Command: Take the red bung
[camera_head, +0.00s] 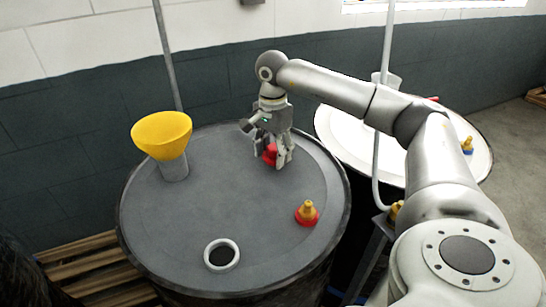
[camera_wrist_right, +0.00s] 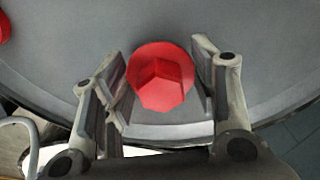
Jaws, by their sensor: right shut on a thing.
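The red bung (camera_head: 270,152) is at the back right part of the grey drum lid (camera_head: 215,205). My right gripper (camera_head: 272,158) comes down over it, with fingers on either side, and is shut on it. In the right wrist view the bung (camera_wrist_right: 162,77) shows as a red disc with a raised faceted middle, between the two fingers of the gripper (camera_wrist_right: 160,85). I cannot tell whether the bung touches the lid or is slightly above it. My left gripper is not in view.
A yellow funnel (camera_head: 161,135) stands at the lid's back left. An open ringed hole (camera_head: 221,255) is at the front. A red and yellow fitting (camera_head: 307,213) is at the right. A second, white-topped drum (camera_head: 345,140) stands behind my right arm. The lid's middle is clear.

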